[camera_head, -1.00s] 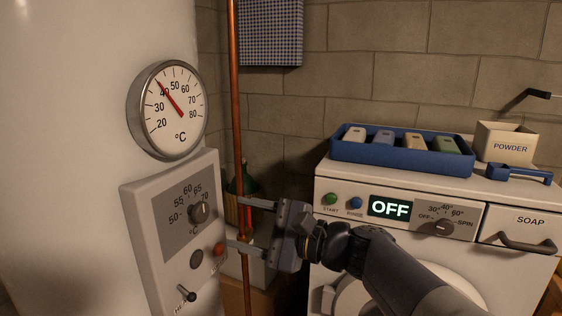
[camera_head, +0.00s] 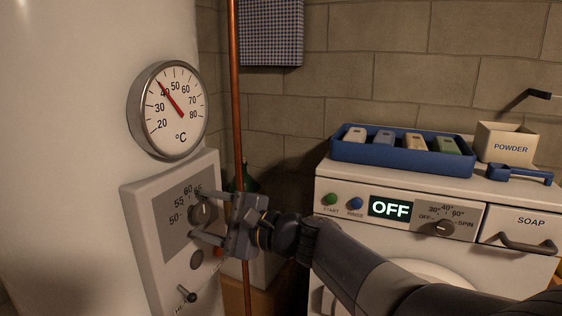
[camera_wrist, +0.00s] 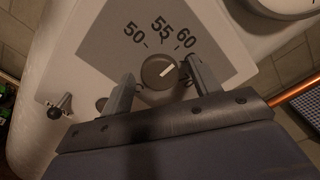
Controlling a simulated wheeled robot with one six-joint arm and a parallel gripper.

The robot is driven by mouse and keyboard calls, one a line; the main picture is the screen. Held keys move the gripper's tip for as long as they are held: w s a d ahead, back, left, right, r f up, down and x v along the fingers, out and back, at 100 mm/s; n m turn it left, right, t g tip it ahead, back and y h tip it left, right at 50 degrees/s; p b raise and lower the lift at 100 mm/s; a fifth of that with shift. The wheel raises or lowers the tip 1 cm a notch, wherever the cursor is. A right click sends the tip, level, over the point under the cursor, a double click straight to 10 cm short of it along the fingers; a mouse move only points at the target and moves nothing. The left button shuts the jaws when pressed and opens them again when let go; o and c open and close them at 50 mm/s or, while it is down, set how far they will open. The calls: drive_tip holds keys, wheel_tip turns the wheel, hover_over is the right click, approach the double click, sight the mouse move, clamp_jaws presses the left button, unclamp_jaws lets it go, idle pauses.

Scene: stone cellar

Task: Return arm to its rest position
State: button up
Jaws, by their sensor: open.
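My gripper (camera_head: 194,215) is open in front of the boiler's control panel (camera_head: 145,226), at the left of the head view. Its two fingers stand above and below the temperature knob (camera_head: 203,212). In the wrist view the dark round knob (camera_wrist: 161,71) shows between the two finger tips (camera_wrist: 157,75), with nothing visibly gripped. Whether a finger touches the knob I cannot tell. The knob's light mark points toward the 60 side in the wrist view. My arm reaches in from the lower right of the head view.
A copper pipe (camera_head: 236,90) runs upright just behind my gripper. A round thermometer (camera_head: 167,111) reads about 40. A small lever (camera_head: 187,294) sits low on the panel. The washing machine (camera_head: 335,180) at right shows OFF, with a blue tray (camera_head: 358,151) on top.

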drive_tip(key=n, duration=0.3)
drive_tip(key=shift+d+n+b, duration=0.1)
drive_tip(key=shift+n+b, duration=0.2)
drive_tip(key=n, duration=0.3)
drive_tip(key=shift+r+n, duration=0.15)
drive_tip(key=shift+n, duration=0.15)
drive_tip(key=n+p, duration=0.1)
drive_tip(key=n, duration=0.3)
drive_tip(key=shift+p, duration=0.35)
drive_tip(key=n+p, duration=0.2)
drive_tip(key=n, duration=0.1)
drive_tip(key=shift+s+r+n, duration=0.1)
drive_tip(key=shift+n, duration=0.2)
drive_tip(key=shift+d, duration=0.25)
drive_tip(key=shift+v, duration=0.8)
